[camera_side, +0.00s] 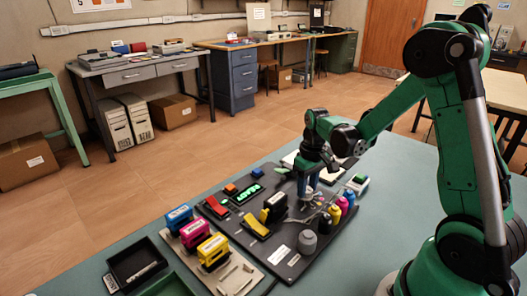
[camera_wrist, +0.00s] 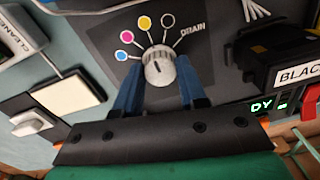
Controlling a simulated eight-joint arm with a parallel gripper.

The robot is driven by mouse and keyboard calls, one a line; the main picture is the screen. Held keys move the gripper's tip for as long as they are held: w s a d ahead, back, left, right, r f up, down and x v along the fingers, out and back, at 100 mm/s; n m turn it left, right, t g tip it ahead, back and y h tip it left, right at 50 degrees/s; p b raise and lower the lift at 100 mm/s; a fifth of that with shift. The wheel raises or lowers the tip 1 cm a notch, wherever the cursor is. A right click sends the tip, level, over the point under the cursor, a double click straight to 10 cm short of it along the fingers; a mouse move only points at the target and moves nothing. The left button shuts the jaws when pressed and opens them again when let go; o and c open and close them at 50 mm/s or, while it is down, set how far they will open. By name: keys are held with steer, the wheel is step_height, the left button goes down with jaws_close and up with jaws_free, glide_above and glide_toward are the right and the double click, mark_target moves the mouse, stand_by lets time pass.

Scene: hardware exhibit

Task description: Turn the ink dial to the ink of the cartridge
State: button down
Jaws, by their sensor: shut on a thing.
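The ink dial (camera_wrist: 160,69) is a pale ribbed knob on a dark panel in the wrist view. Lines fan out from it to cyan (camera_wrist: 121,55), magenta (camera_wrist: 127,37), yellow (camera_wrist: 145,23) and dark (camera_wrist: 168,20) spots and the word DRAIN. A short dark mark on the knob points up and slightly left, roughly towards the yellow spot. My gripper (camera_wrist: 158,77) has its blue fingers on both sides of the knob, shut on it. In the side view my gripper (camera_side: 307,188) hides the dial. A black cartridge (camera_wrist: 290,55) labelled BLACK is at right.
A green display (camera_side: 247,194) is lit on the panel. Several ink bottles (camera_side: 342,203) and a grey pot (camera_side: 307,242) stand close to my gripper. Blue, magenta and yellow blocks (camera_side: 212,250) stand on a tray at the front left.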

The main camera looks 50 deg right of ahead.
mark_target(308, 189)
steer(key=shift+m, duration=2.8)
steer(key=shift+c, duration=2.4)
jaws_free()
steer(key=shift+r, duration=0.1)
steer(key=shift+s+r, duration=0.1)
steer(key=shift+r, duration=2.65)
